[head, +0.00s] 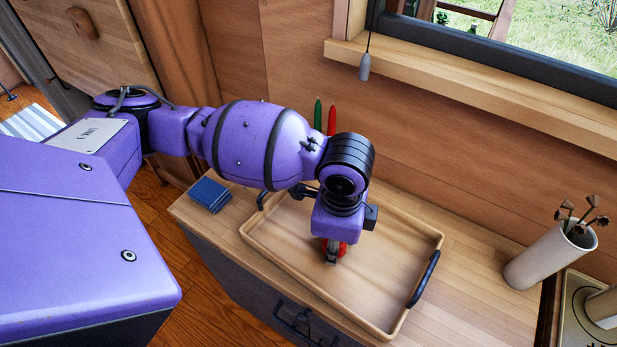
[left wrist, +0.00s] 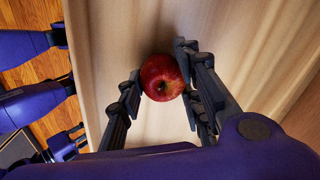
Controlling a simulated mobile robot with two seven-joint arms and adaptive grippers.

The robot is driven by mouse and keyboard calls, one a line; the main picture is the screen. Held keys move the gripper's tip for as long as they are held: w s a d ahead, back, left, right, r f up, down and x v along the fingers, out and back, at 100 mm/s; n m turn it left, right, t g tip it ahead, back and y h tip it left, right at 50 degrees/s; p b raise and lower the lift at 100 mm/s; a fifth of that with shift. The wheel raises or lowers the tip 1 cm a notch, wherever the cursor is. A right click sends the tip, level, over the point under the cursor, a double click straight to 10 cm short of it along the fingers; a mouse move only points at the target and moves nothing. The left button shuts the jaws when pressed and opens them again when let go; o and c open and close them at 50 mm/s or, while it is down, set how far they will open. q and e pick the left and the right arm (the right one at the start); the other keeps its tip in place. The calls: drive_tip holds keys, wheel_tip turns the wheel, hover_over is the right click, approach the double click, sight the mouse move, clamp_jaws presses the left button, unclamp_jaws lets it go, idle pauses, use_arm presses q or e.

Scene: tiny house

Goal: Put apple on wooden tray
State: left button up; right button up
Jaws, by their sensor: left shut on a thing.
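A red apple (left wrist: 163,78) sits between the two fingers of my left gripper (left wrist: 158,84) in the left wrist view. The fingers are shut on it from both sides. In the head view the apple (head: 342,249) is mostly hidden behind my left gripper (head: 331,255), with a bit of red showing. The wooden tray (head: 420,240) lies on the counter, and the gripper with the apple is over its inner floor. I cannot tell whether the apple touches the tray. My right gripper is not clearly seen in either view.
A dark blue box or book (head: 208,194) lies left of the tray. A green and a red candle-like item (head: 331,120) stand behind my arm. A white vase (head: 550,255) with dried stems stands at the right. The tray has a black handle (head: 424,280).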

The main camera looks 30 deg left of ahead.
use_arm(q)
drive_tip(key=shift+f, duration=0.2)
drive_tip(key=shift+r, duration=0.15)
drive_tip(key=o, duration=1.2)
drive_tip(key=shift+c, duration=0.2)
wheel_tip(320, 180, up, 12)
drive_tip(key=p, duration=0.2)
